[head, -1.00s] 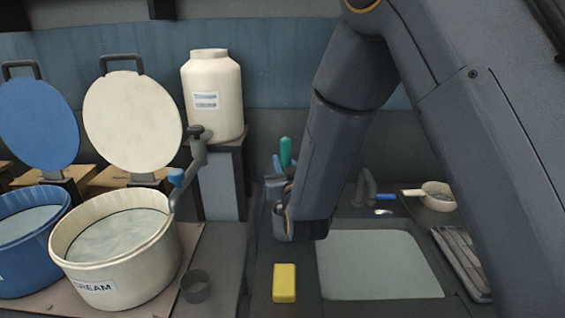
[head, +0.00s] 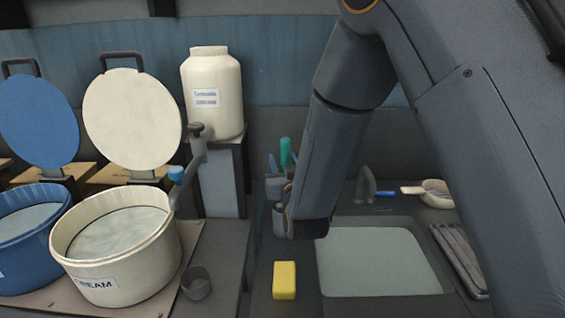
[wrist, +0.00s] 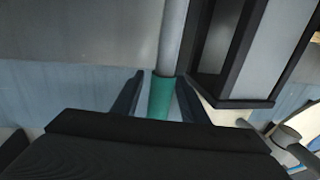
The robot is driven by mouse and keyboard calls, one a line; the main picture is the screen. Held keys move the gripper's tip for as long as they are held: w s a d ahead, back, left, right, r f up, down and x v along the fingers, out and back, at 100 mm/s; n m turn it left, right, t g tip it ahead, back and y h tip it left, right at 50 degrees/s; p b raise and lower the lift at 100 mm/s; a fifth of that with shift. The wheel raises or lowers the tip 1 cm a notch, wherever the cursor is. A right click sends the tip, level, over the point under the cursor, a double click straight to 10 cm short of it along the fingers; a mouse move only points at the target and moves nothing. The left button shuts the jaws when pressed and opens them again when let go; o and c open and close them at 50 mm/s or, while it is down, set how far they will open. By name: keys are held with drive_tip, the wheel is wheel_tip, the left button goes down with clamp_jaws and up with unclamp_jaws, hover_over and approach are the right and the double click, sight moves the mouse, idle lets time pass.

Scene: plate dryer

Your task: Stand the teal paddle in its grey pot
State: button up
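The teal paddle's handle (head: 285,151) shows upright behind my arm in the head view, with its lower part hidden. In the wrist view the teal handle (wrist: 160,98) lies between the fingers of my gripper (wrist: 159,80), with a grey shaft running up from it. A gap shows on the handle's left; its right side is close to the other finger, and contact is unclear. My gripper looks open. In the head view its fingertips are hidden. A small dark grey pot (head: 196,284) stands on the left counter and looks empty.
A grey holder (head: 274,188) with a blue handle stands beside my arm. A yellow sponge (head: 284,280) lies left of the sink (head: 380,262). A cream tub (head: 115,270) and a blue tub (head: 28,265) stand at left. A white jar (head: 213,95) stands behind.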

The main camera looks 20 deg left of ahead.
drive_tip(key=b+v, duration=0.4)
drive_tip(key=v, duration=0.8)
drive_tip(key=shift+d+r, duration=0.1)
drive_tip(key=w+d+f+m+g+h, duration=0.1)
drive_tip(key=d+f+g+h, duration=0.3)
drive_tip(key=d, duration=0.4)
drive_tip(key=d+f+m+g+h, duration=0.1)
drive_tip(key=d+f+g, duration=0.2)
drive_tip(key=d+f, duration=0.4)
drive_tip(key=s+d+m+g+h, duration=0.2)
drive_tip(key=s+d+g, duration=0.6)
drive_tip(key=s+d, duration=0.7)
drive_tip(key=shift+s+d+f+m+g+h, duration=0.3)
drive_tip(key=shift+s+d+f+m, duration=0.15)
drive_tip(key=shift+d, duration=0.8)
drive_tip(key=shift+c, duration=0.4)
